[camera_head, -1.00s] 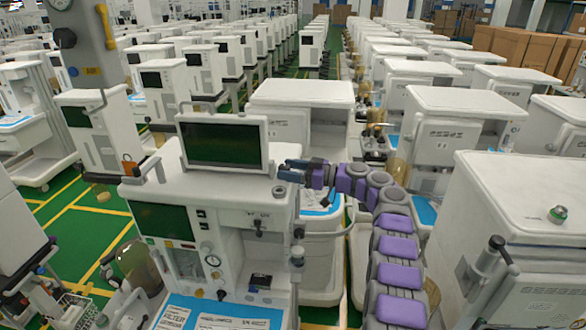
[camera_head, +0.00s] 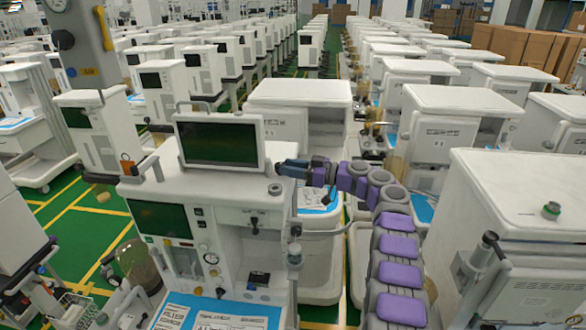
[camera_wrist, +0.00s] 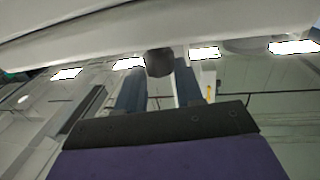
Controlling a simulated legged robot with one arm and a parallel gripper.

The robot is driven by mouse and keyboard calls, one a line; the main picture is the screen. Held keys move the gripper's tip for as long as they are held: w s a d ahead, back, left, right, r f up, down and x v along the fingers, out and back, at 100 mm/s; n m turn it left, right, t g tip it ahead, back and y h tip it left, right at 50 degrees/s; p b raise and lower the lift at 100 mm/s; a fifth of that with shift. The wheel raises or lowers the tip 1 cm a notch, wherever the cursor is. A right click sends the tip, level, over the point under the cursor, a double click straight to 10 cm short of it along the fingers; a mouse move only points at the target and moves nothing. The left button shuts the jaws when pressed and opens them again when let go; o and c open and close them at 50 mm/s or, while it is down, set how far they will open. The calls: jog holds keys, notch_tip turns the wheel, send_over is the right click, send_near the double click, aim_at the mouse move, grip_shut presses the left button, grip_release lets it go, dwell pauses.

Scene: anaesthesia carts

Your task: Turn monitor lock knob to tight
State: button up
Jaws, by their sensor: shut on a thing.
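The monitor (camera_head: 218,143) is a white-framed screen on top of the white anaesthesia cart (camera_head: 228,187). My gripper (camera_head: 280,168) reaches in from the right at the monitor's lower right edge. In the wrist view, its two blue fingers stand on either side of a dark lock knob (camera_wrist: 159,62), under a pale surface. My gripper is shut on the knob. In the head view the knob is hidden by the gripper and the monitor frame. No marking of the knob's tightness can be read.
A small round dark-topped fitting (camera_head: 275,189) sits on the cart top just below my gripper. A grey post (camera_head: 95,50) stands at the left. More white carts (camera_head: 440,130) crowd behind and to the right. Green floor shows at the left.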

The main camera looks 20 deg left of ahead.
jog(key=shift+s+a+f+m+t+b, duration=0.4)
jog(key=shift+a+f+b, duration=0.1)
jog(key=shift+b, duration=3.2)
jog(key=b, duration=0.3)
jog(key=t+b, duration=0.1)
jog(key=b, duration=0.1)
jog(key=shift+a+f+m+t+b, duration=0.15)
jog(key=shift+a+m+t+b, duration=0.15)
jog(key=shift+a+m+b, duration=0.1)
jog(key=shift+b, duration=0.7)
jog(key=m+t+b, duration=0.2)
jog(key=t+b, duration=0.1)
jog(key=b, duration=0.5)
jog(key=shift+f+h+b, duration=0.1)
jog(key=shift+h+b, duration=0.2)
jog(key=shift+h, duration=0.1)
jog(key=m+t+b, duration=0.1)
jog(key=b, duration=0.2)
jog(key=shift+s+d+t, duration=0.1)
jog(key=shift+t, duration=0.3)
jog(key=shift+s+r+m+t+h+b, duration=0.1)
jog(key=shift+r+m+t+h+b, duration=0.1)
jog(key=shift+m+t+h+b, duration=0.6)
jog(key=shift+b, duration=0.65)
jog(key=shift+r, duration=0.1)
